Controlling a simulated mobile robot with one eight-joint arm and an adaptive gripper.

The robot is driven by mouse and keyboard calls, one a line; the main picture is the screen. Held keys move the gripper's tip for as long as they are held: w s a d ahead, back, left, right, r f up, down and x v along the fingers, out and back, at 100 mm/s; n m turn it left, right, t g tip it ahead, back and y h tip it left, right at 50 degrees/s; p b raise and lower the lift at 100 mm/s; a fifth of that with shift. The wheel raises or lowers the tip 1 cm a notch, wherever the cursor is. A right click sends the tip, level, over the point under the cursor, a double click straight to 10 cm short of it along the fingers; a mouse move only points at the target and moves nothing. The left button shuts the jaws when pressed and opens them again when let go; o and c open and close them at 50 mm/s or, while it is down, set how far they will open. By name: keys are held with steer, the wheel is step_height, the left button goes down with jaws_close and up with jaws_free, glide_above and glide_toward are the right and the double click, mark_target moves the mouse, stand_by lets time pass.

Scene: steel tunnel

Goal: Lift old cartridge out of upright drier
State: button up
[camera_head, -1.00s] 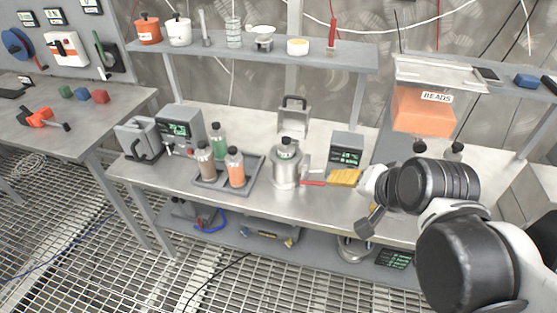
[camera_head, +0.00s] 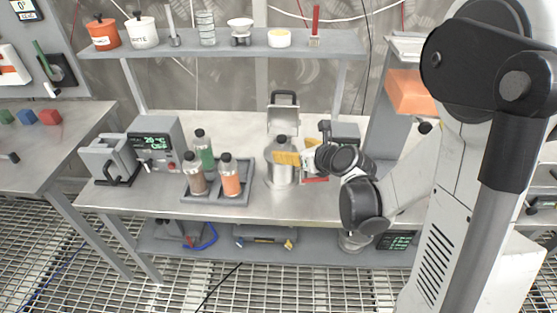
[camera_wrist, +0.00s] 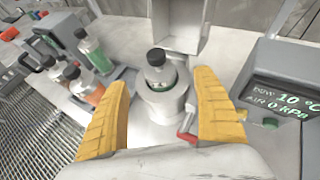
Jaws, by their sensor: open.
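The upright drier (camera_head: 281,178) is a steel cylinder in the middle of the bench. The old cartridge (camera_wrist: 156,74), with a dark cap and a green label band, stands upright in it, its lower part hidden inside. Its dark cap also shows in the head view (camera_head: 281,140). My gripper (camera_wrist: 162,84) has yellow fingers spread wide, one to each side of the cartridge top in the wrist view, with gaps on both sides. In the head view the fingers (camera_head: 287,158) are level with the drier's upper part and partly cover it.
A grey tray (camera_head: 243,196) with green, brown and orange bottles stands left of the drier. A steel housing with a handle (camera_head: 284,113) rises behind it. A red lever (camera_wrist: 187,136) sticks out at the drier's right, near a display box (camera_wrist: 282,88).

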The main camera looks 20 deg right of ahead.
mark_target(283, 148)
steer(key=b+x, duration=0.1)
steer(key=x, duration=0.2)
steer(key=b+x, duration=0.2)
steer(key=x, duration=0.2)
steer(key=shift+w+a+f, duration=0.1)
steer(key=shift+f, duration=0.35)
steer(key=shift+r, duration=0.1)
steer(key=c, duration=1.5)
